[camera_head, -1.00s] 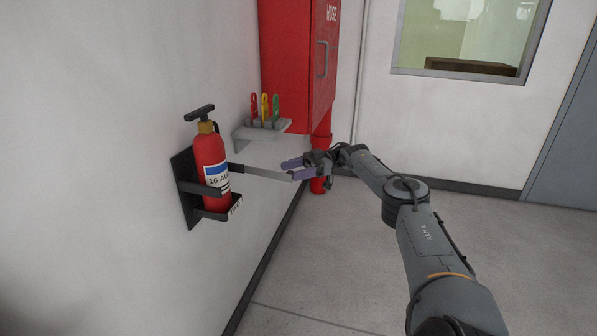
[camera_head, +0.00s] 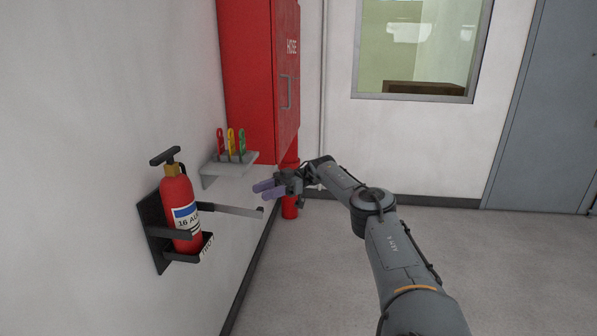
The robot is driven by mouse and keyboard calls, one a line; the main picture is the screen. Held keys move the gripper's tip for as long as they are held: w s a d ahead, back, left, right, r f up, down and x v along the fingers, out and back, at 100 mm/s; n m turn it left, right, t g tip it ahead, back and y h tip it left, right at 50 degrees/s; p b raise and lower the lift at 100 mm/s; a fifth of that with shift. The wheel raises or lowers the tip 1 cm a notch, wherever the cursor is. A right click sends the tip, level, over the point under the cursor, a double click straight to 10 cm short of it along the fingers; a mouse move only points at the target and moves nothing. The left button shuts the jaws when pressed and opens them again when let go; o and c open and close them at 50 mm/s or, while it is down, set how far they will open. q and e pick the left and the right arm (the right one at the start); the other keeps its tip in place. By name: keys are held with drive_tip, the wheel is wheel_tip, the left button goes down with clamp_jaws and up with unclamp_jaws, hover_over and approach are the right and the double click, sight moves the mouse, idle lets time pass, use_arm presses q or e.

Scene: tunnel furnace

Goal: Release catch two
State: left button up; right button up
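The red fire extinguisher (camera_head: 177,197) stands upright in a dark wall bracket (camera_head: 152,236) at the left. A grey strap arm (camera_head: 233,210) sticks out to the right from the bracket's upper band, its bent end free. The lower band carries a white tag (camera_head: 207,246) with small lettering that is hard to read. I cannot tell for certain which part is catch two. My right gripper (camera_head: 264,190) is open and empty, with two purple fingers pointing left. It appears just above the strap arm's free end, apart from it. My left gripper is not in view.
A small wall shelf (camera_head: 229,166) holds red, yellow and green-handled tools, just above and left of my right gripper. The red hose cabinet (camera_head: 262,85) stands behind, with a red pipe (camera_head: 290,205) below it. The floor (camera_head: 510,265) at the right is clear.

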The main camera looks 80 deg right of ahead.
drive_tip(key=s+a+r+p, duration=0.1)
drive_tip(key=s+r, duration=0.5)
drive_tip(key=s, duration=0.5)
idle(0.4)
